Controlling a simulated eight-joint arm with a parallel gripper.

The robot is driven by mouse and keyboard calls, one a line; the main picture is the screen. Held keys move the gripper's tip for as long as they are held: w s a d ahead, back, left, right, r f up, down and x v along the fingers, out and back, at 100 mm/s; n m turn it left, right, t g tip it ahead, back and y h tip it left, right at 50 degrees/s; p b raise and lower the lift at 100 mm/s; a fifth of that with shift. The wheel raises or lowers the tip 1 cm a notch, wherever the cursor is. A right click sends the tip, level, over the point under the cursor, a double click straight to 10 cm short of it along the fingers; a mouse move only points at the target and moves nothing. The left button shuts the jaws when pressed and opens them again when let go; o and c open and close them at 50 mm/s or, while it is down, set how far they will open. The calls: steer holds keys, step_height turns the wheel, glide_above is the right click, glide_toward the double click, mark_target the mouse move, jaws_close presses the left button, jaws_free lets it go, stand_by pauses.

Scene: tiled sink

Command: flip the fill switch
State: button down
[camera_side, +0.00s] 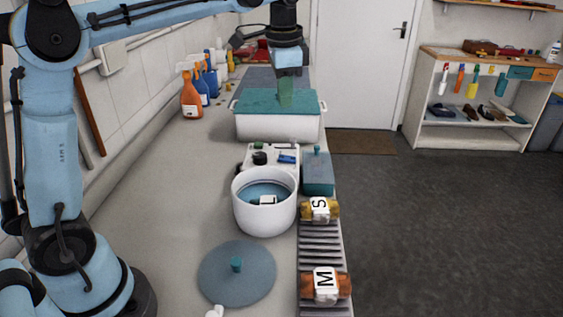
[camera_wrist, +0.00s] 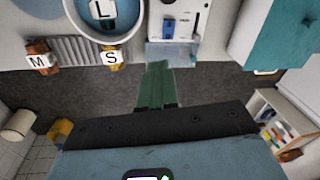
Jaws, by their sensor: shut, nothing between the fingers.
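A white panel (camera_side: 262,153) stands just behind the white pot in the side view, with a black knob and a small blue switch (camera_side: 287,159) on it. In the wrist view the panel (camera_wrist: 193,12) is at the top, and its blue switch (camera_wrist: 168,28) lies beyond my fingertips. I cannot read which way the switch is tipped. My gripper (camera_side: 286,104) has green fingers pointing down, over or in front of the teal-topped white box, well apart from the switch. The fingers (camera_wrist: 158,66) are shut and empty.
The white pot (camera_side: 250,215) holds blue liquid and a block marked L. Blocks marked S (camera_side: 320,208) and M (camera_side: 325,285) sit on a ridged rack. A teal box (camera_side: 318,180) stands right of the panel. A round lid (camera_side: 237,285) lies in front. Spray bottles (camera_side: 190,98) line the wall.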

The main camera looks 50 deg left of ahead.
mark_target(282, 156)
steer(key=shift+w+a+f+m+g, duration=1)
steer(key=shift+w+a+m+g, duration=0.25)
steer(key=shift+w, duration=0.95)
steer(key=f, duration=0.4)
steer(key=s+f, duration=0.1)
steer(key=f, duration=0.4)
steer(key=a+f, duration=0.1)
steer(key=f, duration=0.3)
steer(key=shift+s+f, duration=0.2)
steer(key=shift+f, duration=0.15)
steer(key=shift+a, duration=0.1)
